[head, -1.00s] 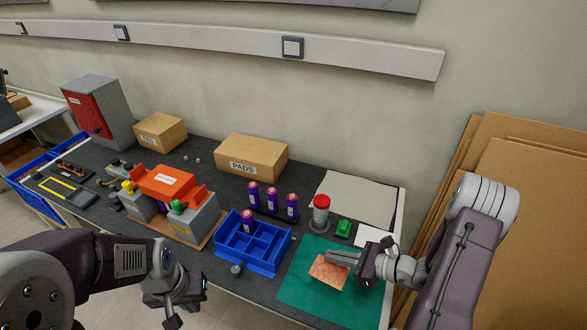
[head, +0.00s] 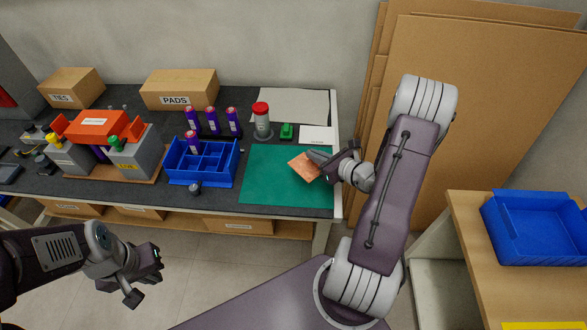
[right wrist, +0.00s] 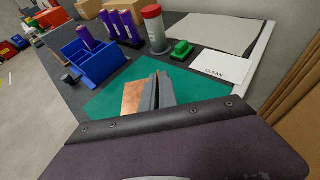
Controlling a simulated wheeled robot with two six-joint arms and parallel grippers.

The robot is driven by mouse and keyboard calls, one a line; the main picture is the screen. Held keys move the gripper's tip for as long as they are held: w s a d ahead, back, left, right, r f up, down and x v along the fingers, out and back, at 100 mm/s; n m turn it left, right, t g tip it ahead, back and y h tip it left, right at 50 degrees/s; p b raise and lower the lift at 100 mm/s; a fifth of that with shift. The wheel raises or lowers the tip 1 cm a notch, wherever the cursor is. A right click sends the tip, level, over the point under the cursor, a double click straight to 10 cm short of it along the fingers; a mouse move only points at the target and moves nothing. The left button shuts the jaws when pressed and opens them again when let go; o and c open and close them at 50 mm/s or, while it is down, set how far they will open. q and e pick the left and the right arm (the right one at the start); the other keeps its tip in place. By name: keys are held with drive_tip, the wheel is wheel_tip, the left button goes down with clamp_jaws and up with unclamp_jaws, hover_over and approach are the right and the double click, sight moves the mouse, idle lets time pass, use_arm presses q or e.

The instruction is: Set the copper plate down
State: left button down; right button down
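The copper plate (head: 303,167) is a small flat orange-brown piece over the green mat (head: 262,182) on the dark bench. My right gripper (head: 318,158) is at the plate's right edge, its fingers close together on it. In the right wrist view the copper plate (right wrist: 132,98) shows left of the grey fingers (right wrist: 151,92), which hide part of it. I cannot tell whether the plate touches the mat. My left gripper (head: 148,278) hangs in front of the bench over the floor, away from the plate; its fingertips are not clear.
A blue divided bin (head: 202,163), purple cylinders (head: 212,122), a red-capped canister (head: 261,120), a green block (head: 287,131) and a white card (head: 317,134) stand around the mat. Brown boards (head: 480,110) lean at the right. A blue tray (head: 540,228) sits on a side table.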

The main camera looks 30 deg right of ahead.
sight(302, 156)
drive_tip(key=w+a+f, duration=0.1)
drive_tip(key=w, duration=0.1)
drive_tip(key=w+f, duration=0.1)
drive_tip(key=w, duration=0.1)
drive_tip(key=w+a+f, duration=0.1)
drive_tip(key=w+f, duration=0.1)
drive_tip(key=shift+a, duration=0.35)
drive_tip(key=shift+w+a+f, duration=0.15)
drive_tip(key=shift+w, duration=0.05)
wheel_tip(302, 156, down, 4)
drive_tip(key=shift+r+b, duration=0.15)
drive_tip(key=shift+b, duration=0.35)
drive_tip(key=shift+f, duration=0.2)
drive_tip(key=shift+f, duration=0.2)
drive_tip(key=c, duration=1.7)
unclamp_jaws()
